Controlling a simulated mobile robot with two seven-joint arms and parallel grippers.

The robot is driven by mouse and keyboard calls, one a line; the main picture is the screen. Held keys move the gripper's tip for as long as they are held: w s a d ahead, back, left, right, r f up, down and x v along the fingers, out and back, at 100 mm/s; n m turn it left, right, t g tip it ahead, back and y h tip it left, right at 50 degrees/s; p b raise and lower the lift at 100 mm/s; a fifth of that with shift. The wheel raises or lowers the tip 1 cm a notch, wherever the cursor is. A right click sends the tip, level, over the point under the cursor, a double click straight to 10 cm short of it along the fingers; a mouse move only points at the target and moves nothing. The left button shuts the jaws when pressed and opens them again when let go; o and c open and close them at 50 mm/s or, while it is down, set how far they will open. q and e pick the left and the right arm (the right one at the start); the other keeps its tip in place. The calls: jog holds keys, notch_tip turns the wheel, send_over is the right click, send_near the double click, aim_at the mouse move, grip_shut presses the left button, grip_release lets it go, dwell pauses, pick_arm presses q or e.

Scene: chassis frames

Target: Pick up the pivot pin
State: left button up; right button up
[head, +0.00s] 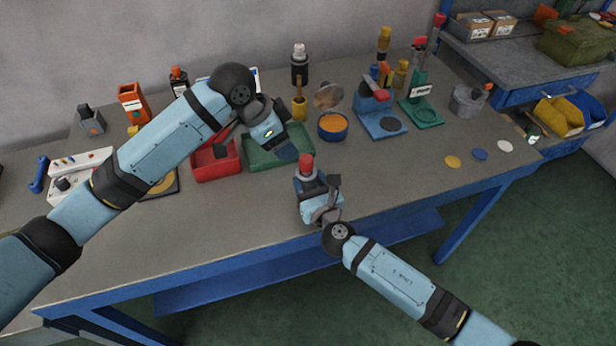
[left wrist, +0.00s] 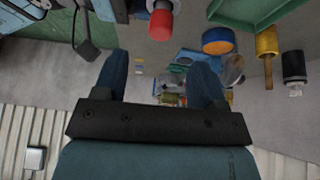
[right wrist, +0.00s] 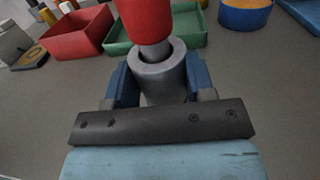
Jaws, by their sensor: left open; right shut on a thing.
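A pin-like piece with a red cylindrical head (head: 306,165) and a grey shank stands in a grey hollow sleeve (right wrist: 160,75); it looks like the pivot pin. My right gripper (head: 310,181) is shut on the sleeve, with a finger on each side in the right wrist view. The red head (right wrist: 145,18) rises above the sleeve there, its top cut off. My left gripper (head: 286,152) is open and empty, over the green tray's front side, up and left of the red head. The red head also shows in the left wrist view (left wrist: 160,22), beyond the fingers.
A blue round dish with orange contents (head: 332,126) and blue and green stands (head: 420,113) are to the right.

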pick_arm(q)
jog(key=w+d+r+n+g+y, duration=0.1)
jog(key=d+r+n+y, duration=0.1)
jog(key=d+r+y, duration=0.15)
jog(key=n+y, duration=0.2)
send_over(307, 158)
jog(key=shift+g, duration=0.3)
jog(key=f, duration=0.5)
jog(key=shift+s+a+f, duration=0.25)
jog(key=shift+f, duration=0.1)
jog(key=shift+w+d+f, duration=0.1)
jog(key=shift+f, duration=1.35)
jog(key=shift+w+d+f, duration=0.1)
jog(key=shift+f, duration=1.3)
jog(key=c, duration=1)
jog(key=shift+c, duration=0.2)
